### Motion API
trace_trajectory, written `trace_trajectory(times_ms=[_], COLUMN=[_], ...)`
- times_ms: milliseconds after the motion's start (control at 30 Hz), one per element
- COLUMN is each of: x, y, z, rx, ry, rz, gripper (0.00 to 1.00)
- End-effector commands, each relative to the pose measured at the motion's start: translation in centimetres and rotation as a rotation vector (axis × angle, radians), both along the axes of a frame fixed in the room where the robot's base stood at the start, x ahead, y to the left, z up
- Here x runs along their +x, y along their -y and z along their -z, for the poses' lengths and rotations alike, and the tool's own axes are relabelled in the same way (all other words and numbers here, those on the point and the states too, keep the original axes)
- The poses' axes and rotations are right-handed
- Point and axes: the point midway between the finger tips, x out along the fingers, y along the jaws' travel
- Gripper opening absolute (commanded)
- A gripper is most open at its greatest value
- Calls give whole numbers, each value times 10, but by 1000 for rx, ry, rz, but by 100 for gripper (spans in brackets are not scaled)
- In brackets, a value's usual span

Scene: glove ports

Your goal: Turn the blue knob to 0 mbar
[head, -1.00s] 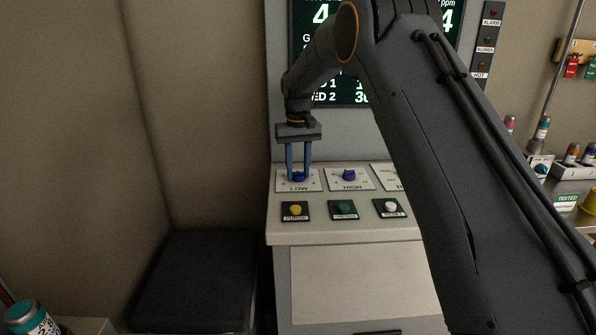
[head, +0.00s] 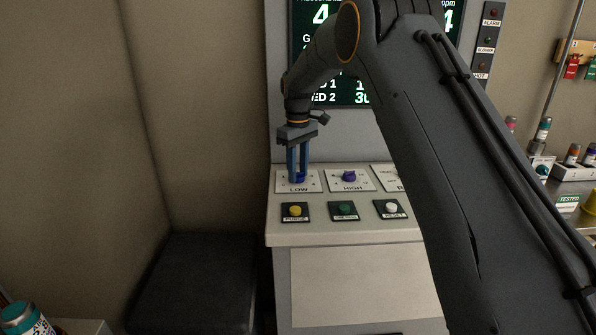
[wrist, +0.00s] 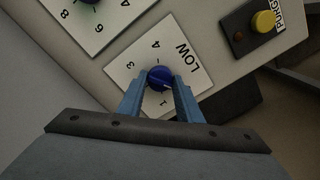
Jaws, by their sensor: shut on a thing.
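The blue knob (wrist: 157,75) sits on the white LOW dial plate (wrist: 121,63) at the left end of the console. My gripper (wrist: 160,83) points down over it and is shut on it, one finger on each side. In the head view my gripper (head: 298,177) largely covers the knob. In the wrist view the knob's pale pointer mark faces lower right, on the side near the 1. The 3 and 4 show on the far side. The 0 cannot be made out; a finger may cover it.
The HIGH dial's purple-blue knob (head: 349,176) stands just right. Yellow (head: 295,211), green (head: 344,208) and white (head: 391,207) buttons line the front. A display (head: 330,60) rises behind. My arm covers the console's right side.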

Motion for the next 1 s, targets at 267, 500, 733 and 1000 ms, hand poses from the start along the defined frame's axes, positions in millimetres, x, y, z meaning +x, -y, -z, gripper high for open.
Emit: trace_trajectory(times_ms=[267,500,733,1000], x=[1,1,0,2], y=[0,0,0,0], z=[-2,-2,-1,-17], rx=[1,1,1,1], ry=[4,4,2,5], rz=[-8,-7,-7,-7], gripper=[10,47,50,50])
